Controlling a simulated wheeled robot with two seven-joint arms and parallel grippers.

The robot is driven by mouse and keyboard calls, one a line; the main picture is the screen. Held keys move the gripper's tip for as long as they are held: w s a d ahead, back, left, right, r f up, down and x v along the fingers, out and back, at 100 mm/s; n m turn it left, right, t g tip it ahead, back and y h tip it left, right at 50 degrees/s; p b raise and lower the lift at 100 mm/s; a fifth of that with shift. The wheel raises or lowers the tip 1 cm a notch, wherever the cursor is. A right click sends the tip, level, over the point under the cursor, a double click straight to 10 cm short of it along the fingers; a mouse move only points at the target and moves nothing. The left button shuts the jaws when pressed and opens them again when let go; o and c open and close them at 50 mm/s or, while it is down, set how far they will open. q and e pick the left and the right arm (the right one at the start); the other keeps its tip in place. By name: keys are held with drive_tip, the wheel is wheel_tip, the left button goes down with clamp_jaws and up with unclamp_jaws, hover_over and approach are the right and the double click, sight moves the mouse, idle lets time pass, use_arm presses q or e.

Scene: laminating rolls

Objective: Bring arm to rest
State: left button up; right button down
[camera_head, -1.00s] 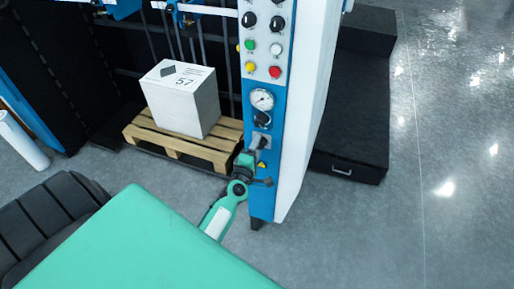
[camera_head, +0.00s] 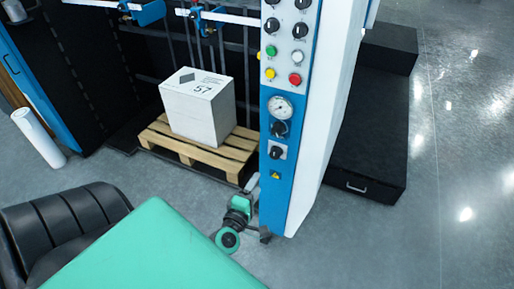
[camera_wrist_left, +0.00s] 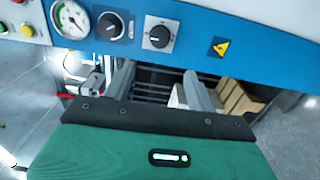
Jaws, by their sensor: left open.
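My left gripper (camera_wrist_left: 158,85) shows in the left wrist view with its two grey fingers apart and nothing between them. In the left wrist view the panel (camera_wrist_left: 270,50) lies just beyond the fingers, with a black rotary switch (camera_wrist_left: 157,36), a gauge (camera_wrist_left: 72,19) and a yellow warning sticker (camera_wrist_left: 219,46). The fingers appear apart from the switch. My right gripper is not in view.
A white box marked 57 (camera_head: 200,108) sits on a wooden pallet (camera_head: 222,155) inside the machine. A white roll (camera_head: 38,138) leans at the left. A black cabinet (camera_head: 365,130) stands behind the panel. Grey floor is open at the right (camera_head: 450,230).

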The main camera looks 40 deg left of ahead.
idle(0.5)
use_arm(q)
drive_tip(key=s+d+f+m+g+h, duration=0.2)
drive_tip(key=s+d+f+m, duration=0.15)
drive_tip(key=f, duration=0.75)
drive_tip(key=s+d+f+m+g+h, duration=0.1)
drive_tip(key=s+d+f+m+g, duration=0.2)
drive_tip(key=f, duration=0.7)
drive_tip(key=s+d+f+m+g+h, duration=0.25)
drive_tip(key=f+m, duration=0.25)
drive_tip(key=f, duration=0.6)
drive_tip(key=s+d+f+m+g, duration=0.2)
drive_tip(key=s+f+m+g, duration=0.35)
drive_tip(key=s+f, duration=0.7)
drive_tip(key=s+a+f+m+g, duration=0.1)
drive_tip(key=s+a+f+m, duration=0.1)
drive_tip(key=s, duration=0.6)
drive_tip(key=s+a+f+m+g+y, duration=0.1)
drive_tip(key=s+a+f+m+g, duration=0.1)
drive_tip(key=s+f+m, duration=0.2)
drive_tip(key=s+f, duration=0.2)
drive_tip(key=s, duration=0.2)
drive_tip(key=shift+f+g, duration=0.25)
drive_tip(key=shift+g, duration=0.05)
drive_tip(key=shift+y, duration=0.25)
